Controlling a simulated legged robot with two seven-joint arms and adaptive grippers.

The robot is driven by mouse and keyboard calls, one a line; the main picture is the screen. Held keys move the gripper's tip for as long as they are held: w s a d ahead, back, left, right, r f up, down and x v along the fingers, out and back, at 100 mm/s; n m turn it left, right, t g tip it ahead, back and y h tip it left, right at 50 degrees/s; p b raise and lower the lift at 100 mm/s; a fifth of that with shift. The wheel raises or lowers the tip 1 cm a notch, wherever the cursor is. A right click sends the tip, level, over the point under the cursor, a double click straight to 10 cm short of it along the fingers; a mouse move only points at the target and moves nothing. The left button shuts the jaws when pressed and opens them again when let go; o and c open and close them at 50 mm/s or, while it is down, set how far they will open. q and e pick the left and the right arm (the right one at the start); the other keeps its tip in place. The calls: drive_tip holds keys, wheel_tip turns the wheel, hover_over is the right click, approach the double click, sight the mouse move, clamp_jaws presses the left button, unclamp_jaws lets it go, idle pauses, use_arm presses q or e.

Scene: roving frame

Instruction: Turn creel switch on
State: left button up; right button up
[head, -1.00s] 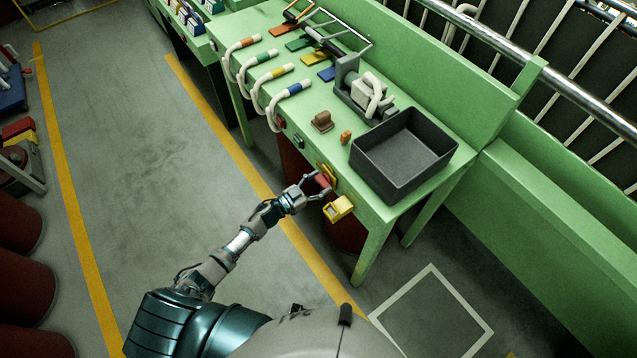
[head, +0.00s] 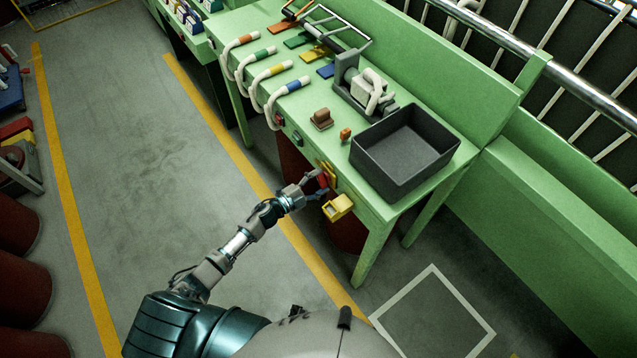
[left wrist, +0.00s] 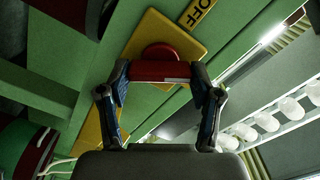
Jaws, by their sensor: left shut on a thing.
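The creel switch is on the front edge of the green bench, with a yellow plate (left wrist: 181,34) and a red handle (left wrist: 160,71). In the left wrist view the plate bears the word OFF near its upper right corner. My left gripper (head: 327,182) is at the switch, and its fingers are shut on the red handle, one on each side. In the left wrist view the gripper (left wrist: 160,76) shows the handle lying crosswise between the fingertips. Part of the plate is hidden behind the handle and fingers. My right gripper is not in view.
A yellow box (head: 338,207) sticks out from the bench front just right of the gripper. On the green bench (head: 300,118) are a dark grey tray (head: 405,187), a brown block (head: 321,119) and several colour-banded hoses.

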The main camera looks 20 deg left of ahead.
use_arm(q)
drive_tip(key=shift+s+f+m+b, duration=0.15)
drive_tip(key=shift+m+b, duration=0.5)
drive_tip(key=shift+m, duration=1.05)
drive_tip(key=shift+f+m+b, duration=0.2)
drive_tip(key=shift+m+b, duration=0.4)
drive_tip(key=shift+m, duration=1.1)
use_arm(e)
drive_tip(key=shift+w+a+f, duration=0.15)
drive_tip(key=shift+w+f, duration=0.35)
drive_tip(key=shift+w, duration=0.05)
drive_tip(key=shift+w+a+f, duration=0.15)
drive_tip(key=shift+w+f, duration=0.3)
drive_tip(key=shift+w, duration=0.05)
use_arm(q)
drive_tip(key=o, duration=1.1)
drive_tip(key=shift+d+f, duration=0.1)
drive_tip(key=shift+o, duration=0.2)
drive_tip(key=shift+r, duration=0.2)
drive_tip(key=v, duration=1.2)
